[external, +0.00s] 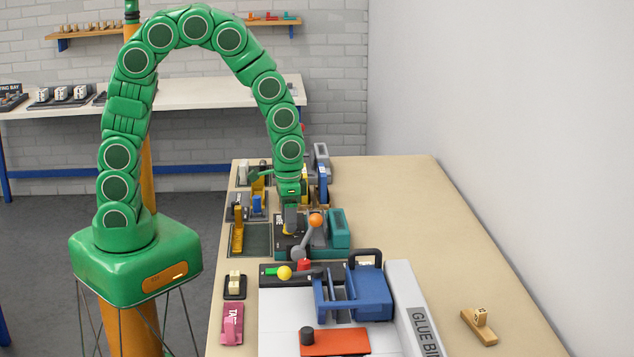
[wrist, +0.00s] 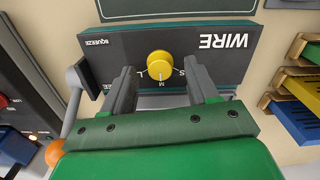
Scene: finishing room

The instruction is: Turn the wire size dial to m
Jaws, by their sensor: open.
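The wire size dial (wrist: 159,63) is a round yellow knob on a dark panel marked WIRE (wrist: 225,52). The letters L, M and S stand around it, upside down in the wrist view. A pale pointer line on the knob faces the M, at the side toward my gripper. My gripper (wrist: 161,75) is open, with one dark finger on each side of the knob and a visible gap to both. In the external view my gripper (external: 290,217) points down over the teal wire station (external: 340,230) and mostly hides the dial.
A grey lever with an orange ball (external: 316,220) stands close beside my gripper. A blue clamp frame (external: 365,290) and a GLUE bin (external: 415,315) are nearer the camera. Yellow and blue trays (wrist: 297,92) are at the right in the wrist view. The bench's right side is mostly clear.

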